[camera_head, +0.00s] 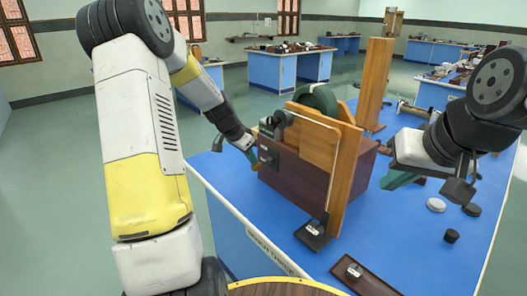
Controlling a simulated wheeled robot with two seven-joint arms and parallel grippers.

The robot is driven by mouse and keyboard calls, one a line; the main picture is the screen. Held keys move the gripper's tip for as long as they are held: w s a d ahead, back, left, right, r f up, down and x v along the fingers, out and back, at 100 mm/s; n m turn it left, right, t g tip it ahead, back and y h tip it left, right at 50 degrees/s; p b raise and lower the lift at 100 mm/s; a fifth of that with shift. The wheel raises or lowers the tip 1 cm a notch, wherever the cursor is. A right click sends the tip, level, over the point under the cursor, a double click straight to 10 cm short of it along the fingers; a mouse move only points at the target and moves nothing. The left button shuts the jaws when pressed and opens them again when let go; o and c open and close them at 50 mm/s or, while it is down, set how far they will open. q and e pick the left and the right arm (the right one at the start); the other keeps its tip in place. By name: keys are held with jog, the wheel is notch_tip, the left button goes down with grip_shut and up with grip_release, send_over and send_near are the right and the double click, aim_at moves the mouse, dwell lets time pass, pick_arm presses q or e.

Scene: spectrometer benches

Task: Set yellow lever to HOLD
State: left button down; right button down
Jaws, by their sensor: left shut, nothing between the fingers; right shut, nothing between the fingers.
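I cannot make out a yellow lever or a HOLD mark in the head view. A dark brown box (295,180) with upright wooden boards (345,175) and a green wheel (318,97) stands on the blue bench. My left gripper (252,155) is shut at the left side of this box, beside a dark fitting (267,156). I cannot tell whether it touches. My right gripper (400,180) is shut and empty above the bench, right of the box. Its arm comes in from the right edge.
A small black base (314,236) with a pale tag stands before the box. A brown tray (364,279) lies at the front edge. Dark and pale discs (436,205) lie at the right. A tall wooden post (375,85) stands behind. The blue top (385,240) is clear between.

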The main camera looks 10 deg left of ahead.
pick_arm(q)
jog(key=shift+s+a+f, duration=0.1)
jog(key=shift+s+f, duration=0.05)
jog(key=shift+f, duration=0.35)
jog(key=shift+s+a+f, duration=0.1)
jog(key=shift+s+f, duration=0.05)
jog(key=shift+f, duration=0.35)
jog(key=shift+r, duration=0.2)
jog(key=shift+r, duration=0.65)
jog(key=shift+r, duration=0.1)
